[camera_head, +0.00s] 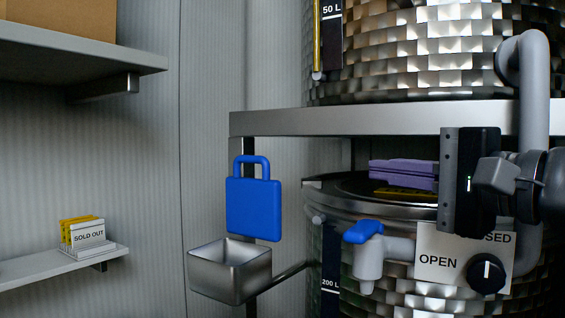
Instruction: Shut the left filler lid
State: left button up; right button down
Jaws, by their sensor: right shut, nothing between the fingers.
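The lower steel tank (335,209), marked 200 L, stands under a steel shelf. A dark round surface (350,187) shows on its top; I cannot tell whether this is the left filler lid, or whether that lid is open. A purple block (402,173) sits above that top with a yellow-and-black strip (400,193) below it. My right gripper (470,182) is in front of the tank at the right, shut and empty, and hides part of the tank top. I cannot tell whether it touches anything. My left gripper is not in view.
The steel shelf (370,121) carries an upper tank (420,50). A blue-handled tap (365,235), an OPEN sign with a black knob (487,272), a blue padlock-shaped tag (253,207) and a steel drip box (228,274) are in front. Wall shelves are at left.

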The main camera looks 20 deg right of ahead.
jog(key=p, duration=0.6)
send_over(252, 195)
jog(key=d, duration=0.8)
jog(key=s+a, duration=0.1)
jog(key=s+a+p, duration=0.1)
jog(key=a, duration=0.1)
jog(key=shift+s+a+r, duration=0.15)
jog(key=shift+s+a, duration=0.05)
jog(key=shift+s, duration=0.05)
jog(key=shift+w, duration=0.1)
jog(key=shift+a, duration=0.15)
